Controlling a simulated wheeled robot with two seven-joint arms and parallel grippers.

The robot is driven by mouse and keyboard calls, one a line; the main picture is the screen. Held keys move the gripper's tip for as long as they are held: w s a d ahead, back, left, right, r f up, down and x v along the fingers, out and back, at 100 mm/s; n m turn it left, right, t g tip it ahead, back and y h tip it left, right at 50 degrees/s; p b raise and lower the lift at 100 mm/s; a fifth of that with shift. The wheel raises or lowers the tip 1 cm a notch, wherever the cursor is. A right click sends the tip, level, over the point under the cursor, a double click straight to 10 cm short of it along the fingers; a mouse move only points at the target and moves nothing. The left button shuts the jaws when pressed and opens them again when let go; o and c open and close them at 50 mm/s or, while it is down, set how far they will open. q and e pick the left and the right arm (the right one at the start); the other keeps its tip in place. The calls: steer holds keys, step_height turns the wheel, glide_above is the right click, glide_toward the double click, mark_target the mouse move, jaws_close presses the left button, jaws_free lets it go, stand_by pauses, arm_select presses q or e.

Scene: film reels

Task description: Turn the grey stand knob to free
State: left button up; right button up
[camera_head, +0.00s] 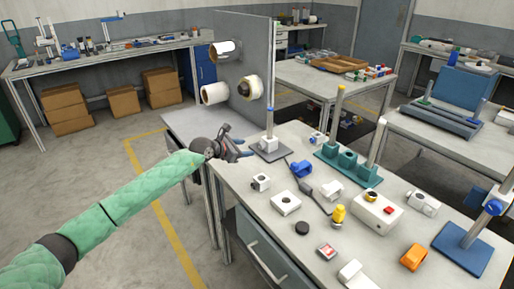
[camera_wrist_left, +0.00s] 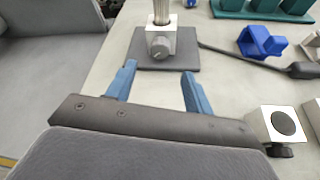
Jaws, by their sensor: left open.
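The grey stand has a dark grey base plate (camera_head: 276,154), a pale block (camera_head: 268,143) and an upright metal post (camera_head: 270,118). In the left wrist view its round grey knob (camera_wrist_left: 161,49) is on the block's near face, with a small mark that I cannot read. My left gripper (camera_head: 240,150) is beside the stand, to its left in the head view. In the left wrist view the blue fingers of my left gripper (camera_wrist_left: 159,70) are spread, with the knob straight ahead between them, not touched. My right gripper is not in view.
A blue clamp (camera_head: 301,169), a white block (camera_head: 261,182) and a teal stand (camera_head: 348,160) share the table. A vertical grey panel (camera_head: 243,110) with rolls rises behind my gripper. A cable with a dark grey handle (camera_wrist_left: 302,70) lies right of the stand.

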mark_target(259, 147)
arm_select(q)
steer(key=shift+p+x, duration=0.55)
steer(key=shift+x, duration=3.2)
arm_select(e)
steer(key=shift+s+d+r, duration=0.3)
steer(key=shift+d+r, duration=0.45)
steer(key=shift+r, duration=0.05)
arm_select(q)
steer(key=c, duration=1)
steer(key=shift+o, duration=0.2)
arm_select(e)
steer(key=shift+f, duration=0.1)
